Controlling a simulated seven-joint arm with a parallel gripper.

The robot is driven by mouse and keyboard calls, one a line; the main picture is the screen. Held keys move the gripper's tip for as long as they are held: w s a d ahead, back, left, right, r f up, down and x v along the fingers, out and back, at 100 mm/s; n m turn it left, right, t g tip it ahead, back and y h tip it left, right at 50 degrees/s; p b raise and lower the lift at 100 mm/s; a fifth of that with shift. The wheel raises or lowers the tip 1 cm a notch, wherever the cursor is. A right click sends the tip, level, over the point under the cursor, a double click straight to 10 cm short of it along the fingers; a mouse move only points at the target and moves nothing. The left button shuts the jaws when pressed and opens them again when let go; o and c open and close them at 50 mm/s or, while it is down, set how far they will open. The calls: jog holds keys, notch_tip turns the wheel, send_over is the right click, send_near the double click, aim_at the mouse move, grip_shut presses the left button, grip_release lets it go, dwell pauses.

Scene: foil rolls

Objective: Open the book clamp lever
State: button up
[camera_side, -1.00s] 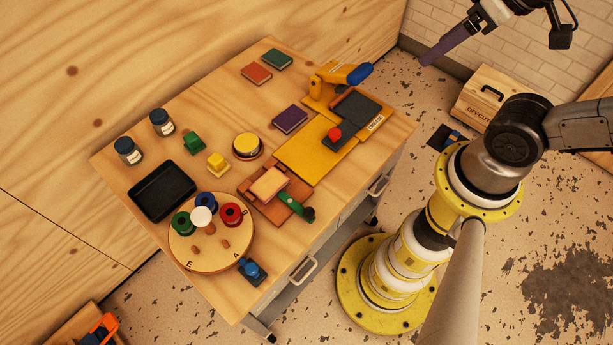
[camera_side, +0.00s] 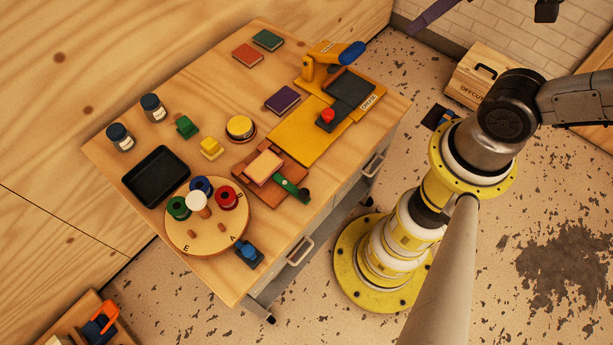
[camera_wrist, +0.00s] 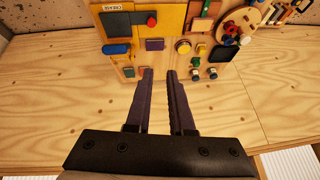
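The book clamp (camera_side: 252,172) is a set of reddish-brown boards at the table's front edge with a pale pink block (camera_side: 264,166) on top. Its green lever (camera_side: 290,187) lies low on the right side and points toward the front edge. In the wrist view the lever (camera_wrist: 206,8) is small near the top. My gripper (camera_wrist: 159,74) has two long purple fingers with a gap between them and nothing in it. In the side view only part of it shows at the top edge, high and well away from the clamp.
A yellow press (camera_side: 305,138) with a blue handle (camera_side: 352,53) stands right of the clamp. A round board (camera_side: 207,240) with coloured spools is left of it. A black tray (camera_side: 156,177), jars, small blocks and books cover the table.

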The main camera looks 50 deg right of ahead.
jog(key=w+a+f+m+y, duration=0.1)
jog(key=w+a+f+m+g, duration=0.1)
jog(key=w+a, duration=0.1)
jog(key=w+a+f+m+g+y, duration=0.1)
jog(key=shift+w+a+m+y, duration=0.15)
jog(key=shift+w+m+y, duration=0.15)
jog(key=shift+w, duration=0.1)
grip_shut()
jog(key=w+a+f+m+g+y, duration=0.1)
jog(key=w+f+m+g+y, duration=0.2)
jog(key=f, duration=0.5)
jog(key=w+a+f+m+g+y, duration=0.1)
jog(key=w+f+m, duration=0.3)
jog(key=f+m, duration=0.3)
jog(key=s+f+m+g, duration=0.1)
jog(key=s+f, duration=0.2)
jog(key=f, duration=0.5)
jog(key=shift+d+f+m+y, duration=0.15)
jog(key=shift+d+m+y, duration=0.15)
jog(key=shift+d+y, duration=0.1)
